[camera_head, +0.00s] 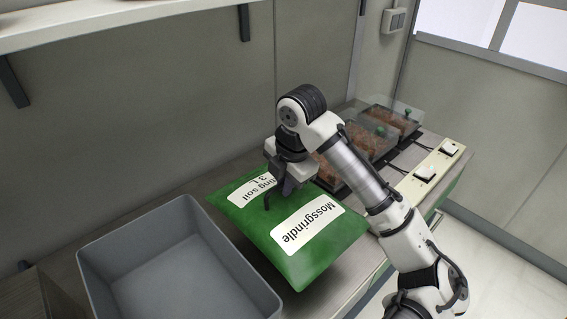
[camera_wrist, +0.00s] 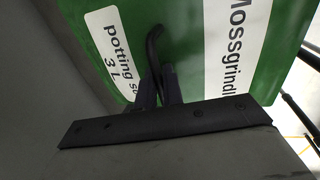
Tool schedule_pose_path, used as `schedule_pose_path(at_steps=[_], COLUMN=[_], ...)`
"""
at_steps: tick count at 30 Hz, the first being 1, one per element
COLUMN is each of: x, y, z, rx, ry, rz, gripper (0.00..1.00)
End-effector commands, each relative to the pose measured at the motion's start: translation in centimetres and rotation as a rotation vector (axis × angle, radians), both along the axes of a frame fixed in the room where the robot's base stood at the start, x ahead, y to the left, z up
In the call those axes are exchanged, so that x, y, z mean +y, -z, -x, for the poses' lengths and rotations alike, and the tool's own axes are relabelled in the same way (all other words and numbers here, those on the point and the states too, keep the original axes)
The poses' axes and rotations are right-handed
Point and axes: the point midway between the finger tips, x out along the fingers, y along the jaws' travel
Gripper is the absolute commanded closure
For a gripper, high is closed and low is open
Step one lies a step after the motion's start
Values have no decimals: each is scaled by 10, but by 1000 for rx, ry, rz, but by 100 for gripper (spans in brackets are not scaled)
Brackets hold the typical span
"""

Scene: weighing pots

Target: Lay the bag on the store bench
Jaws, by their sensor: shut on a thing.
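The green bag (camera_head: 325,252) has white labels reading "Mossgrindle" and "potting soil 3 L". It lies roughly flat, label side up, over the grey bench (camera_head: 345,285) in the head view. I cannot tell whether its underside touches the bench. My gripper (camera_head: 279,193) points down at the bag's middle and is shut on its black handle loop. The wrist view shows the bag (camera_wrist: 183,25) close, with the dark handle (camera_wrist: 153,42) rising between my fingers (camera_wrist: 160,88). The gripper and arm hide part of the bag's far side.
An open, empty grey bin (camera_head: 180,265) stands close to the bag's left. At the right are planted trays (camera_head: 365,145) with clear covers and a pale panel (camera_head: 425,175) with switches. A wall shelf (camera_head: 120,22) hangs above left.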

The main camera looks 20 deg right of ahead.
Motion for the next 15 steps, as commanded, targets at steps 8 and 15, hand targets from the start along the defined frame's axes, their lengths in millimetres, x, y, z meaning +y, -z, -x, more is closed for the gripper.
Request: schedule_pose_path(at_steps=[8,15], x=[-1,-1], y=[52,71], z=[1,0], rx=[-2,-4], ry=[2,2], rz=[0,0], gripper=[100,100])
